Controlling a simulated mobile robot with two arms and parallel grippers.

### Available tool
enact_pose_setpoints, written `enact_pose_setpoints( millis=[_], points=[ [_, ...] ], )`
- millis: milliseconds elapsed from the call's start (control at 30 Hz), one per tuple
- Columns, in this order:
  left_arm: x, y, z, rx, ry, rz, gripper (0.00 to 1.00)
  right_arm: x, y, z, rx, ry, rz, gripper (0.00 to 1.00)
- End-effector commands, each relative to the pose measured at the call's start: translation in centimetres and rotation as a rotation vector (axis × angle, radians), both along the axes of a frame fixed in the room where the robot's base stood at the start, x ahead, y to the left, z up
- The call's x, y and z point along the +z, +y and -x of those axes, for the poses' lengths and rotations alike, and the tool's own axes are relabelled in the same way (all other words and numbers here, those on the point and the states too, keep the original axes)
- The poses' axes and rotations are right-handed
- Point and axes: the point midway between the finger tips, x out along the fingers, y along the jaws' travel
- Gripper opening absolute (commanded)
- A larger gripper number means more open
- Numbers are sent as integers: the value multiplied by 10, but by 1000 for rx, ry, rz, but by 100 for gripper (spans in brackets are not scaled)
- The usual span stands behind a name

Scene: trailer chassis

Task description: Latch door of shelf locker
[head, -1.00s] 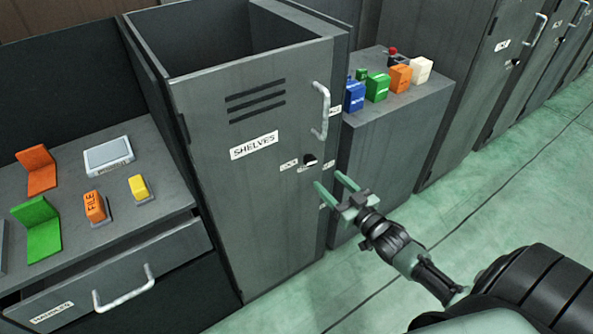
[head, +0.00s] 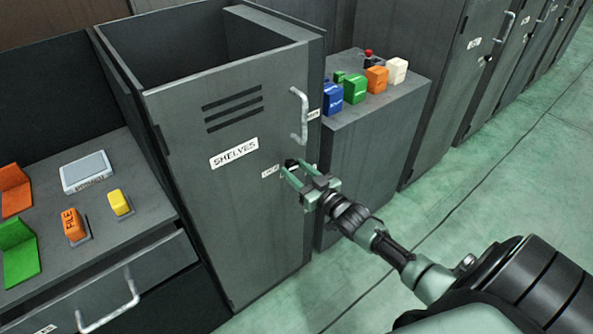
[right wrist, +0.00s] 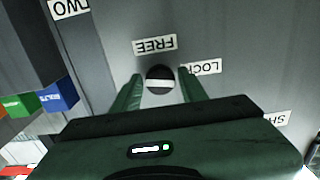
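The shelf locker's grey door (head: 225,185) carries a SHELVES label, vent slots and a pale handle (head: 299,115). It looks about closed; I cannot tell whether it is fully flush. The round black latch knob (right wrist: 160,79) has a white bar, lying level in the right wrist view. The FREE label (right wrist: 155,44) and LOCK label (right wrist: 200,67) are beside it. My right gripper (head: 291,167) is open at the door, its fingers on either side of the knob in the right wrist view; contact cannot be told. In the head view it partly hides the knob. My left gripper is not in view.
A grey cabinet (head: 370,145) with several coloured blocks on top stands right of the locker. A desk (head: 140,185) with a drawer handle (head: 110,305) and several small items is at the left. Green floor (head: 480,200) is clear at the right.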

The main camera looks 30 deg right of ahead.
Motion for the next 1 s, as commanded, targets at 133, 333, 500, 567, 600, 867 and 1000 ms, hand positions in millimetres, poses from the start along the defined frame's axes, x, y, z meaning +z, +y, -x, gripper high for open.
enact_pose_setpoints(
  millis=[133,333,500,567,600,867,1000],
  points=[
    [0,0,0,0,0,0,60,0,0,0,0,0,0,0],
    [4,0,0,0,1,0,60,1,0,0,-1,-7,102,0],
    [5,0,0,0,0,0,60,-1,0,0,0,-14,220,0],
    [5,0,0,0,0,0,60,-1,0,0,0,-15,225,0],
    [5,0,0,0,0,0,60,-1,0,0,0,-15,224,0],
    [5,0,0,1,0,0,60,-1,0,0,0,-15,223,56],
    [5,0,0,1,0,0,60,-1,0,0,0,-15,221,56]
  ],
)
